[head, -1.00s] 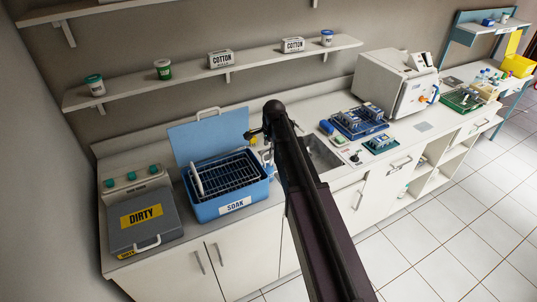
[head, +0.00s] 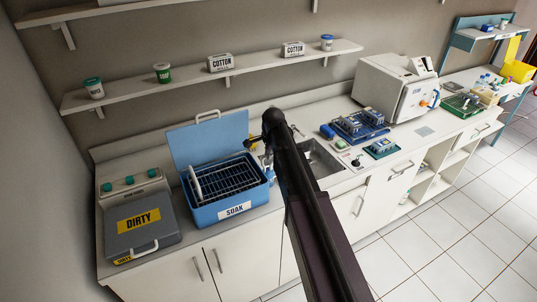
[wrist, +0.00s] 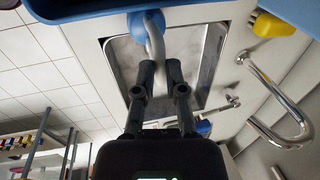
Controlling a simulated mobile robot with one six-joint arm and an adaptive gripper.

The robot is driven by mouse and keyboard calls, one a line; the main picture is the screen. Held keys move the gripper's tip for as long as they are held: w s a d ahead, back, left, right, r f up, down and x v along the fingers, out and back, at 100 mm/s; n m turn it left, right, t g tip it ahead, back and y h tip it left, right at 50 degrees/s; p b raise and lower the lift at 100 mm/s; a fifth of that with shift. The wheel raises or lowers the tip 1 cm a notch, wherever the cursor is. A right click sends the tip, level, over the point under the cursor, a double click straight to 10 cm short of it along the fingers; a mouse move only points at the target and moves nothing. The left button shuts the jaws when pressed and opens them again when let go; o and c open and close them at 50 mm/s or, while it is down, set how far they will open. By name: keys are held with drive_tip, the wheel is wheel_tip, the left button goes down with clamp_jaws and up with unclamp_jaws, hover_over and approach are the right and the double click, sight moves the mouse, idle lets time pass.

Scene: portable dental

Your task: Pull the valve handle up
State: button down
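In the wrist view, a pale grey curved handle (wrist: 154,38) comes off a rounded blue fitting (wrist: 119,22) beside the blue tub; I take it to be the valve handle. My gripper (wrist: 160,66) points at it, with its two dark fingers spread a little and the handle's end between or just beyond the tips. The left fingertip looks very close to the handle; contact is unclear. In the head view my gripper (head: 262,138) is at the right side of the blue SOAK tub (head: 235,210), and my arm hides the handle there.
A steel sink (wrist: 205,50) lies below, with a chrome faucet (wrist: 297,125) and a yellow object (wrist: 275,26) to the right in the wrist view. The tub's raised blue lid (head: 205,140) stands behind it. A DIRTY box (head: 140,225) sits left.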

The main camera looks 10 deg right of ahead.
drive_tip(key=shift+r+p, duration=1.7)
drive_tip(key=shift+p, duration=0.05)
drive_tip(key=c, duration=0.7)
unclamp_jaws()
drive_tip(key=shift+f, duration=0.2)
drive_tip(key=shift+f+b, duration=1.7)
drive_tip(key=shift+b, duration=0.2)
wheel_tip(320, 180, up, 14)
drive_tip(key=s+p, duration=0.3)
drive_tip(key=p, duration=1.1)
drive_tip(key=s+f+n+g+b, duration=0.1)
drive_tip(key=s+f+n+b, duration=0.6)
drive_tip(key=s, duration=0.4)
drive_tip(key=s+a+f+n+g+b, duration=0.1)
drive_tip(key=s+f+n+b, duration=0.7)
drive_tip(key=s, duration=0.4)
drive_tip(key=shift+a+f+h, duration=0.15)
drive_tip(key=shift+h, duration=0.15)
